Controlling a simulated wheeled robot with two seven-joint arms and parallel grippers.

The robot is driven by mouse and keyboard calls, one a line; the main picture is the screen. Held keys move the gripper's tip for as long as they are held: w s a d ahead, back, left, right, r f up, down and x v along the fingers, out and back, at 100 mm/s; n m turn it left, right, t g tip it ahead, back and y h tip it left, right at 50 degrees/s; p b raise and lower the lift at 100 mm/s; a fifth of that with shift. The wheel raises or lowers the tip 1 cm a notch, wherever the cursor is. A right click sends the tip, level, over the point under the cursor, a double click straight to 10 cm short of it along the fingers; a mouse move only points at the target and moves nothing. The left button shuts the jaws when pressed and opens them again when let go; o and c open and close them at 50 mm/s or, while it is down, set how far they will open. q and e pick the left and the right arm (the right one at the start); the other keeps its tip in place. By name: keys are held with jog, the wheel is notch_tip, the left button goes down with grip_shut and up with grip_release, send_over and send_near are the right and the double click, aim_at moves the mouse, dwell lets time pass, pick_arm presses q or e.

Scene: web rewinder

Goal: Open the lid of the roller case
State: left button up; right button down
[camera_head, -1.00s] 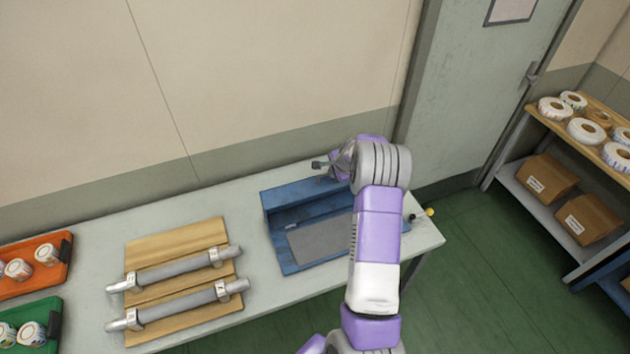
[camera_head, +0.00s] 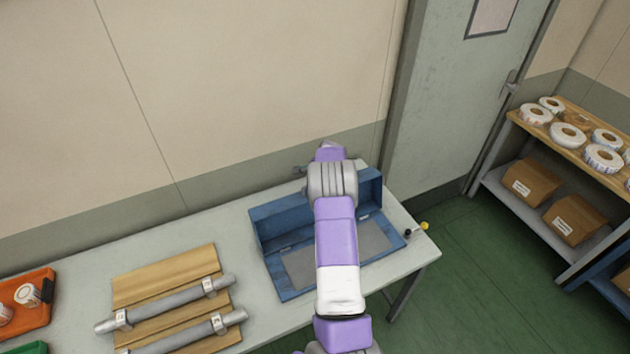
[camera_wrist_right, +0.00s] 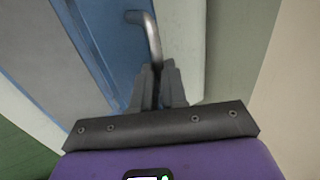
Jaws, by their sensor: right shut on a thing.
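The blue roller case (camera_head: 290,291) stands open on the table, its grey inside showing. Its lid (camera_head: 280,222) stands up along the back edge, partly hidden by my right arm. My right gripper (camera_head: 302,171) is at the top of the lid in the head view, its fingers mostly hidden by the wrist. In the right wrist view, my right gripper (camera_wrist_right: 158,80) is shut on the bent metal handle (camera_wrist_right: 152,38) of the blue lid (camera_wrist_right: 105,35). My left gripper is not in view.
Left of the case, grey rollers (camera_head: 170,302) lie on a brown wooden rack (camera_head: 165,275). An orange tray (camera_head: 38,317) with white rolls is further left. A small yellow-tipped item (camera_head: 424,226) is at the table's right edge. A wall is close behind the table (camera_head: 230,235).

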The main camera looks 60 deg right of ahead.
jog(key=shift+w+d+r, duration=0.1)
jog(key=shift+w+r, duration=0.05)
jog(key=shift+r, duration=0.1)
jog(key=c, duration=1.6)
grip_release()
jog(key=o, duration=0.4)
jog(key=shift+w+f, duration=0.1)
jog(key=shift+f, duration=0.05)
jog(key=v, duration=0.7)
jog(key=shift+s+r+b, duration=0.2)
jog(key=shift+b, duration=0.15)
